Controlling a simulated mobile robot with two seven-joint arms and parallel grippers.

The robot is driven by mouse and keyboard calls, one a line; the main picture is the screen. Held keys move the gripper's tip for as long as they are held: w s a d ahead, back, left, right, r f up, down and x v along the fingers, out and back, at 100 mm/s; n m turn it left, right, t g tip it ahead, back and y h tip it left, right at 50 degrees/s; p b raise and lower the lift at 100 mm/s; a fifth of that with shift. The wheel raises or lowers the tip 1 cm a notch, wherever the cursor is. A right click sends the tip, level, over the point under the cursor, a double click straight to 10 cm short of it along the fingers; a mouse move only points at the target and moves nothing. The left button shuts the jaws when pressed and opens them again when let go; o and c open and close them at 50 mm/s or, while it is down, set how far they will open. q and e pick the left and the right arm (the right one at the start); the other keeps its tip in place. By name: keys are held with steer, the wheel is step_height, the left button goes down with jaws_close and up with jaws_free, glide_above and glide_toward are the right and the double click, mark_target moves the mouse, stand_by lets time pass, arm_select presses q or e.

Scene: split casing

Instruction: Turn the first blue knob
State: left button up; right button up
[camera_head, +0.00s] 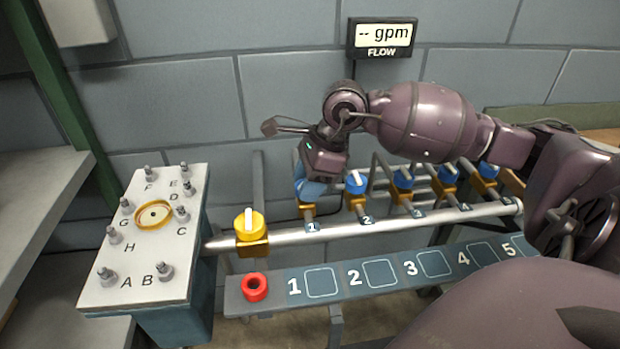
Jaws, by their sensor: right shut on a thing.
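The first blue knob (302,172) sits on its brass valve above the tag marked 1, at the left end of the blue row. My right gripper (308,184) reaches in from the right and points down onto this knob. It is shut on the knob, and its wrist hides most of the knob's top. I cannot tell which way the knob is turned. The other blue knobs (356,182) stand to the right along the silver pipe (340,231), with white bars on top. My left gripper is not in view.
A yellow knob (250,224) sits on the pipe's left end. A lettered casing (130,255) with several bolts stands at left. A flow display (382,35) reading "-- gpm" hangs on the wall.

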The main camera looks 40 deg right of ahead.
steer(key=shift+r+m+t, duration=0.2)
steer(key=shift+m+t, duration=0.1)
steer(key=shift+m, duration=0.6)
steer(key=m+h+p, duration=0.1)
steer(key=m, duration=0.1)
steer(key=m+t, duration=0.1)
steer(key=m, duration=0.1)
steer(key=shift+s+a+h+p, duration=0.1)
steer(key=shift+h+p, duration=0.3)
steer(key=shift+m, duration=1)
steer(key=shift+f+m+t+h+p, duration=0.1)
steer(key=shift+m+t+h+p, duration=0.2)
steer(key=shift+m+h, duration=0.15)
steer(key=shift+m, duration=0.45)
steer(key=shift+f, duration=0.1)
steer(key=o, duration=0.9)
